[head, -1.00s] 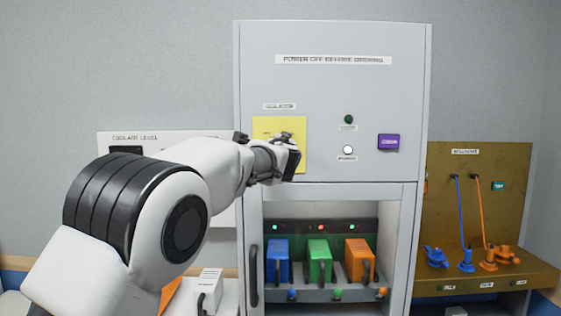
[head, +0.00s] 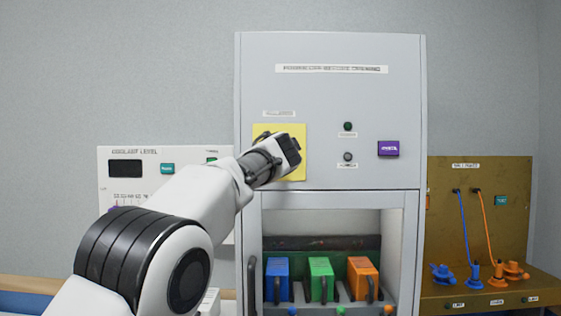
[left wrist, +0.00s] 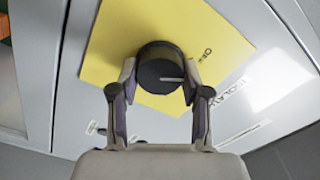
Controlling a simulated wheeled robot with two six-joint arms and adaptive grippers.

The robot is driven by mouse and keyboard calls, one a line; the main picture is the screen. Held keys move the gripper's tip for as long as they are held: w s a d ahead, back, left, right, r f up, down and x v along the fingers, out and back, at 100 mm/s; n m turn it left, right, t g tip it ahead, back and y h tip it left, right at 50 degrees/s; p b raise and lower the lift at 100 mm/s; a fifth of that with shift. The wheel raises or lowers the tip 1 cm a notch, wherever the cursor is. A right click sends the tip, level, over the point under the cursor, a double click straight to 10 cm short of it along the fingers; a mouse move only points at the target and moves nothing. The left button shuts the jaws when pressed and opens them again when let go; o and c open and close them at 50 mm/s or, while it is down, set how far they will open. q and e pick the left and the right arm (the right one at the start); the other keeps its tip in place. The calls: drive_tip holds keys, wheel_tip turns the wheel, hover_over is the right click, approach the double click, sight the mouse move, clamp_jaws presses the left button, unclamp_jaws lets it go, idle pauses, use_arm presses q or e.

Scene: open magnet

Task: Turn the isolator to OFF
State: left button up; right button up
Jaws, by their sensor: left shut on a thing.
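The isolator knob (left wrist: 162,70) is a round black dial with a white line on a yellow plate (left wrist: 110,48). Its line points right in the left wrist view, near small lettering on the plate that seems to read OFF. My left gripper (left wrist: 160,80) is shut on the knob, one finger on each side. In the head view my left gripper (head: 290,152) is at the yellow plate (head: 293,173) on the cabinet door and hides the knob. My right gripper is not in view.
The grey cabinet (head: 330,100) has two small dark round indicators and a purple tag (head: 388,148). Below, an open bay holds blue, green (head: 320,280) and orange modules. A coolant panel (head: 115,190) stands left, a brown board (head: 515,225) right.

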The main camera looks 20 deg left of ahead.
use_arm(q)
drive_tip(key=shift+f+n+b, duration=0.2)
drive_tip(key=shift+n+b, duration=0.35)
drive_tip(key=shift+n, duration=0.95)
drive_tip(key=o, duration=1.1)
drive_tip(key=shift+a, duration=0.1)
drive_tip(key=shift+o, duration=0.2)
drive_tip(key=shift+r, duration=0.15)
drive_tip(key=v, duration=1.2)
